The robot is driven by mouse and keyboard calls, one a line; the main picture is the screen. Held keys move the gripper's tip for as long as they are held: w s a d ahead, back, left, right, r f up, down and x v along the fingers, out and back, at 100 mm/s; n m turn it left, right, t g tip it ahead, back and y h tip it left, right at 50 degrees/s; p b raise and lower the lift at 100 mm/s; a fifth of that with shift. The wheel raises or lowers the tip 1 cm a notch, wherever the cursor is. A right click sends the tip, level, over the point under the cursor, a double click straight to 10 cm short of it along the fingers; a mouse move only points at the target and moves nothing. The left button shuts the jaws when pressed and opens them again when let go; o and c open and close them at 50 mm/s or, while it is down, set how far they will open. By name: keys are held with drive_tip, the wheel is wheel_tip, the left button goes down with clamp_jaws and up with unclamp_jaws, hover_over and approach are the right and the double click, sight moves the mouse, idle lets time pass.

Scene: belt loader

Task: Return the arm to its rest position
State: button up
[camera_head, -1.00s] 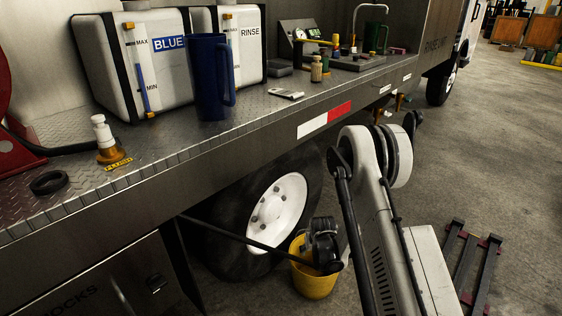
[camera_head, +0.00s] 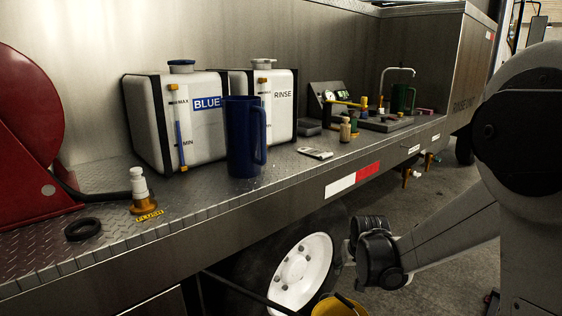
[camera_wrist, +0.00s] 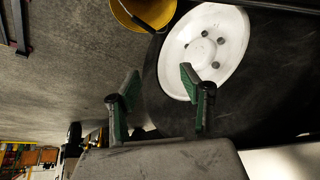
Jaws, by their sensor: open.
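My gripper (camera_wrist: 158,80) shows in the wrist view with its two green-padded fingers spread apart. Nothing is between them. Behind the fingers are the truck's white wheel (camera_wrist: 206,50) and dark tyre. In the head view, my pale arm fills the right side, with a dark joint low in front of the truck's side. The fingers cannot be made out in that view.
The truck's metal deck (camera_head: 225,205) holds a blue jug (camera_head: 243,140), white BLUE and RINSE tanks, a white-topped bottle (camera_head: 140,188) and a black ring (camera_head: 83,229). A yellow bucket (camera_head: 338,306) stands by the wheel (camera_head: 300,272). It also shows in the wrist view (camera_wrist: 145,12).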

drive_tip(key=s+r+t, duration=0.1)
drive_tip(key=s+r, duration=0.7)
drive_tip(key=s, duration=0.3)
drive_tip(key=s+r, duration=0.8)
drive_tip(key=s, duration=1.2)
wheel_tip(320, 180, up, 18)
drive_tip(key=p, duration=1.8)
drive_tip(key=shift+s+t, duration=0.2)
drive_tip(key=shift+t, duration=0.2)
